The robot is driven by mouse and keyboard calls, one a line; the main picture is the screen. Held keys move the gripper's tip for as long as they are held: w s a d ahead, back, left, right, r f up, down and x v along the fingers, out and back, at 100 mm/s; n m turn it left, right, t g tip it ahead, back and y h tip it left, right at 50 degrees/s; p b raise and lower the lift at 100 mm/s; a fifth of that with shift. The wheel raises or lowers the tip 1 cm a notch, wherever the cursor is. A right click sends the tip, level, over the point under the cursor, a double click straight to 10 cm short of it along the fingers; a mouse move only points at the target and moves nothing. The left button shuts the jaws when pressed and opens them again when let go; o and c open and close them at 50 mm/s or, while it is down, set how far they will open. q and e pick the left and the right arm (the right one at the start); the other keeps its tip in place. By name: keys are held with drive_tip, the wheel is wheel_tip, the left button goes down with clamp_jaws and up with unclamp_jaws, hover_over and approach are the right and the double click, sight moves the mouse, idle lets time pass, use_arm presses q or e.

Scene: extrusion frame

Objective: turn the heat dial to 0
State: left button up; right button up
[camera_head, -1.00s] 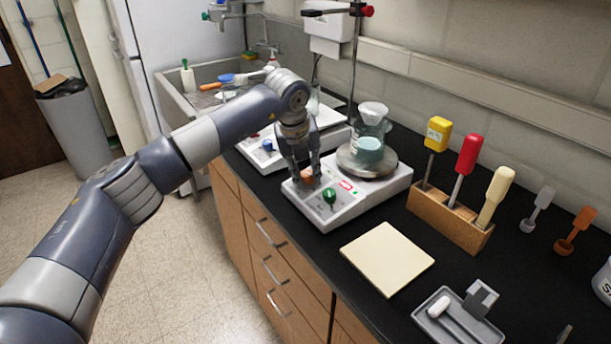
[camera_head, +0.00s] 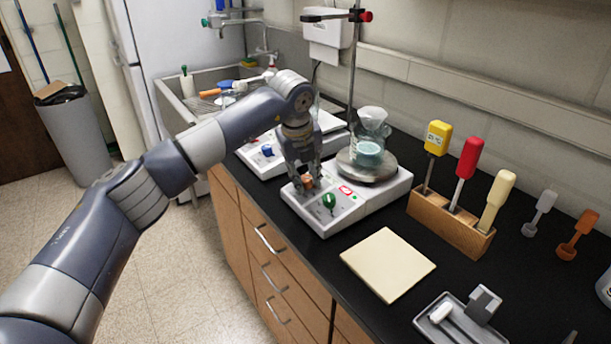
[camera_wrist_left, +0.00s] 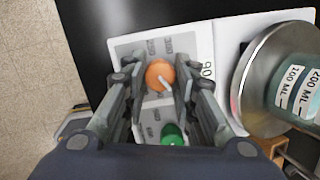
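The white hotplate (camera_head: 345,213) on the black counter has an orange dial (camera_head: 307,181) and a green dial (camera_head: 329,201) on its front panel. I cannot read which one is the heat dial. My left gripper (camera_head: 304,178) points down with its fingers on both sides of the orange dial. The green dial (camera_wrist_left: 172,135) is beside the fingers, partly hidden. My right gripper is in no view.
A beaker (camera_head: 368,152) with a funnel stands on the hotplate's round top (camera_head: 366,168), close to the gripper. A second device (camera_head: 264,150) stands behind. A wooden rack (camera_head: 450,222) with several coloured-handled tools and a cream pad (camera_head: 388,263) lie to the right.

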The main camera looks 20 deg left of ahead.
use_arm(q)
drive_tip(key=o, duration=0.4)
drive_tip(key=shift+r, duration=0.1)
drive_tip(key=v, duration=1.2)
